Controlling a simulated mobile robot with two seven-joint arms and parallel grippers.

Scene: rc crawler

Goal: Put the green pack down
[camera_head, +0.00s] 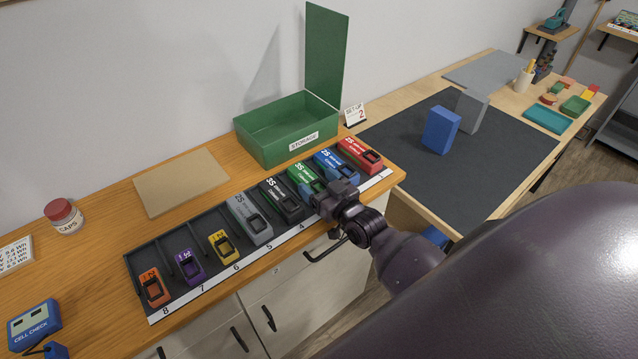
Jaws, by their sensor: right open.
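The green pack (304,176) lies in a slot of the dark numbered rack (206,222) on the wooden bench, between a black pack (281,200) and a blue pack (335,165). My right gripper (326,204) is open at the front end of the green pack. I cannot tell whether the fingers touch the green pack. My left gripper is not in view.
Other packs sit in the rack: red (360,154), grey (249,220), yellow (221,245), purple (189,266) and orange (153,288). An open green storage box (265,147) stands behind. A tan board (181,183) lies clear at the left. A blue block (440,130) stands on the dark mat.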

